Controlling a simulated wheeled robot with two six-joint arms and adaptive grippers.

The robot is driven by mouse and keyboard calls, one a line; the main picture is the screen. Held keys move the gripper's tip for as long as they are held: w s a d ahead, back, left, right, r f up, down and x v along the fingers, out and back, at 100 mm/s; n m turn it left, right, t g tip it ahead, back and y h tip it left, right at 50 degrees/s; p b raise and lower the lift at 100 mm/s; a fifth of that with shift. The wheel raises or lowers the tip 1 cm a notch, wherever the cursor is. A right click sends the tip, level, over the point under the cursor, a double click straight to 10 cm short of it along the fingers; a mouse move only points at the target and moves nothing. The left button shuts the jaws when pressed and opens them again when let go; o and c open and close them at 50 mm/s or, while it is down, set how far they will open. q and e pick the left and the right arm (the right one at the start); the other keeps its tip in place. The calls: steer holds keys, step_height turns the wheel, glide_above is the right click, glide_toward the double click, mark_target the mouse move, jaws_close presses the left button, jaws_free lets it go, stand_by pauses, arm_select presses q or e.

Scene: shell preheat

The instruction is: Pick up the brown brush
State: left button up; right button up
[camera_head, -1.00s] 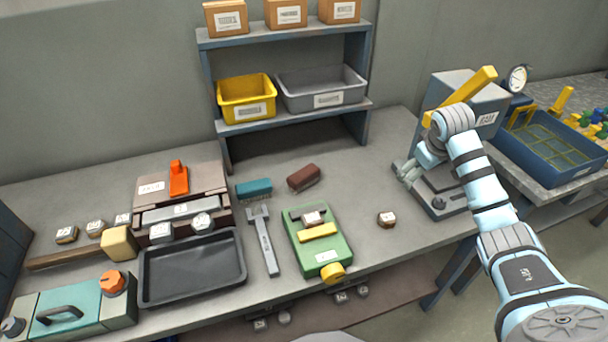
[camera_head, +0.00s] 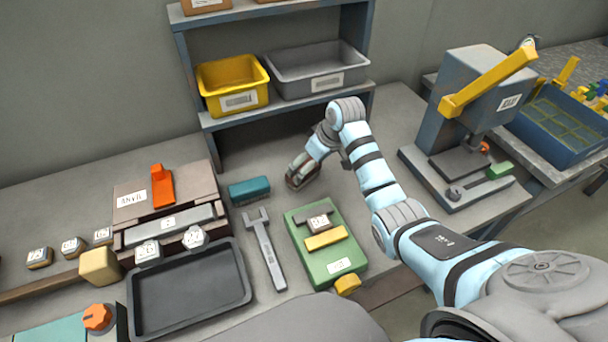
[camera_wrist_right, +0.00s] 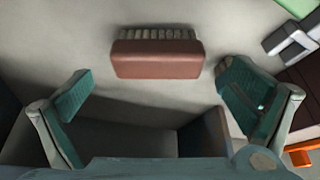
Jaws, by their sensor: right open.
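The brown brush (camera_wrist_right: 157,58) shows in the right wrist view, lying on the bench with its pale bristles toward the top of the picture. My right gripper (camera_wrist_right: 155,85) is open, with one teal-padded finger to each side of the brush and no visible contact. In the head view my right gripper (camera_head: 302,177) is low over the bench at the brush's place and mostly covers it. My left gripper is not in view.
A teal brush (camera_head: 249,190) lies just left of the gripper. A wrench (camera_head: 265,250) and a green fixture (camera_head: 340,262) lie nearer the front. A shelf with a yellow bin (camera_head: 233,85) and a grey bin (camera_head: 318,72) stands behind. A press (camera_head: 480,95) is at right.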

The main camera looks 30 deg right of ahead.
steer(key=x, duration=0.2)
steer(key=b+x, duration=0.1)
steer(key=x, duration=0.2)
steer(key=b+x, duration=0.1)
steer(key=x, duration=0.1)
steer(key=shift+w+f, duration=0.2)
steer(key=shift+w, duration=0.2)
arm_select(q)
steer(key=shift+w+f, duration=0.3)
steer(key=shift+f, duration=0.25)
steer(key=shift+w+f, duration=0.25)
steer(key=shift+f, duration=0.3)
arm_select(e)
steer(key=shift+s+r, duration=0.1)
steer(key=shift+c, duration=1)
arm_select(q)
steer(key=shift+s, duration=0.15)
arm_select(e)
steer(key=c, duration=0.9)
arm_select(q)
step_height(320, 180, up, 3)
steer(key=p, duration=0.3)
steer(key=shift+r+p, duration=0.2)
steer(key=shift+p, duration=0.1)
arm_select(e)
step_height(320, 180, up, 20)
steer(key=shift+r, duration=0.1)
